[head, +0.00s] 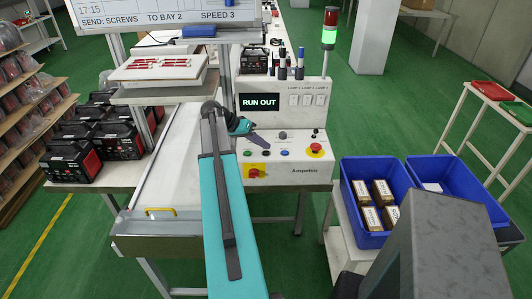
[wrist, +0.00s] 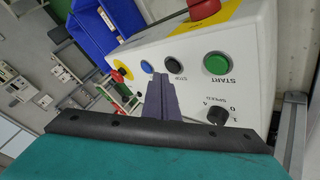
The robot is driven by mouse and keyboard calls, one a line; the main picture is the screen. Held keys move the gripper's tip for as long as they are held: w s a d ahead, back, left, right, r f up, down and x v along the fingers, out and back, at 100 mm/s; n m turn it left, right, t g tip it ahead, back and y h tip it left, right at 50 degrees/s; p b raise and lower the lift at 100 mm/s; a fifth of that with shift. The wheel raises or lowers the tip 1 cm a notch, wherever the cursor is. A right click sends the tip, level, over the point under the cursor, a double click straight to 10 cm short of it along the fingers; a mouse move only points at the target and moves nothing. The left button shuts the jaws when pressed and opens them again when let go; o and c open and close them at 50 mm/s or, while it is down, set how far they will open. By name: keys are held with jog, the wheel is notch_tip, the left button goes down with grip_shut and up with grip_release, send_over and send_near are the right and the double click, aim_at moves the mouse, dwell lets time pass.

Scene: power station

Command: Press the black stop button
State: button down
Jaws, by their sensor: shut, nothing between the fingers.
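The black stop button (wrist: 172,65) sits on the sloped face of the white control box (wrist: 245,45), with the word STOP printed beside it. A green START button (wrist: 216,63) is on one side of it and a blue button (wrist: 146,66) on the other. My gripper (wrist: 160,80) is shut and empty. Its tips point at the panel, close to the stop button in the wrist view; I cannot tell whether they touch the panel. In the head view my gripper (head: 269,149) is over the panel's button row, where the black button is hard to make out.
A red mushroom button (head: 315,150) is at the row's right, and a red switch (head: 254,173) is on a yellow plate below. A speed knob (wrist: 218,114) is near my gripper. The display (head: 259,102) reads RUN OUT. Blue bins (head: 375,165) stand to the right.

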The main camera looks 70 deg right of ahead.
aim_at(264, 153)
jog(key=shift+f+b, duration=0.7)
jog(key=shift+f, duration=0.15)
dwell(1.1)
jog(key=shift+r, duration=0.1)
jog(key=shift+r+p, duration=0.3)
jog(key=shift+r, duration=0.45)
dwell(0.4)
jog(key=shift+r+p, duration=1.05)
jog(key=shift+r, duration=1.45)
jog(key=shift+s, duration=0.15)
